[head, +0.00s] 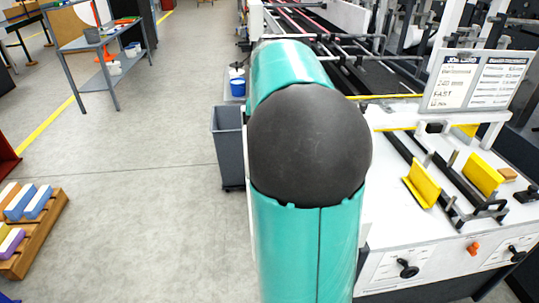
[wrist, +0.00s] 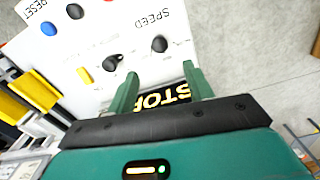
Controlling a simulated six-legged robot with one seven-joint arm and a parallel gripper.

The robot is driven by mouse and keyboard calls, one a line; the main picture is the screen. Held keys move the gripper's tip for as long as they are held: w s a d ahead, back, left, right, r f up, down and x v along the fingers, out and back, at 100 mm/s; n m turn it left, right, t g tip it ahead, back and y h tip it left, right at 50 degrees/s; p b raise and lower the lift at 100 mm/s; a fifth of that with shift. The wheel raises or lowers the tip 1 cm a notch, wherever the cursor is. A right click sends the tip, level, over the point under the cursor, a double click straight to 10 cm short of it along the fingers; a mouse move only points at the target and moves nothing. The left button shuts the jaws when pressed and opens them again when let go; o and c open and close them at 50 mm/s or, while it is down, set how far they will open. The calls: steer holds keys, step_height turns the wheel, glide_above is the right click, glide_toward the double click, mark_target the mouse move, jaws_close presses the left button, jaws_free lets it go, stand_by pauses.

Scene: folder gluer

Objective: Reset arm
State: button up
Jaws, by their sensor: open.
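My gripper (wrist: 163,76) shows in the wrist view with its two green fingers apart and nothing between them. It is above a white control panel (wrist: 130,35), and I cannot tell how far from it. A black STOP label with yellow letters (wrist: 172,95) lies partly behind the fingers. My teal arm with its black round joint fills the middle of the head view, and the gripper itself is not seen there.
The panel carries black knobs (wrist: 159,44), a blue button (wrist: 48,29) and a yellow part (wrist: 84,75). In the head view the machine (head: 420,240) stands right. A grey bin (head: 228,150) is beside my arm. Open floor (head: 150,200) lies left, with a wooden rack (head: 50,232).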

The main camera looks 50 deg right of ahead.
step_height(320, 180, up, 3)
steer(key=shift+f, duration=0.2)
stand_by(0.5)
steer(key=s+a+n+t, duration=0.2)
steer(key=a+n+t, duration=0.15)
steer(key=a, duration=1.55)
steer(key=s+a+f+n+t, duration=0.1)
steer(key=s+a+f+n, duration=0.1)
steer(key=a, duration=0.5)
steer(key=s+a+f+n+t, duration=0.1)
steer(key=s+a+f+n, duration=0.2)
steer(key=s+a, duration=0.3)
steer(key=shift+a+n, duration=0.55)
steer(key=shift+a, duration=0.05)
steer(key=shift+s, duration=0.1)
steer(key=c, duration=0.3)
steer(key=shift+d, duration=0.1)
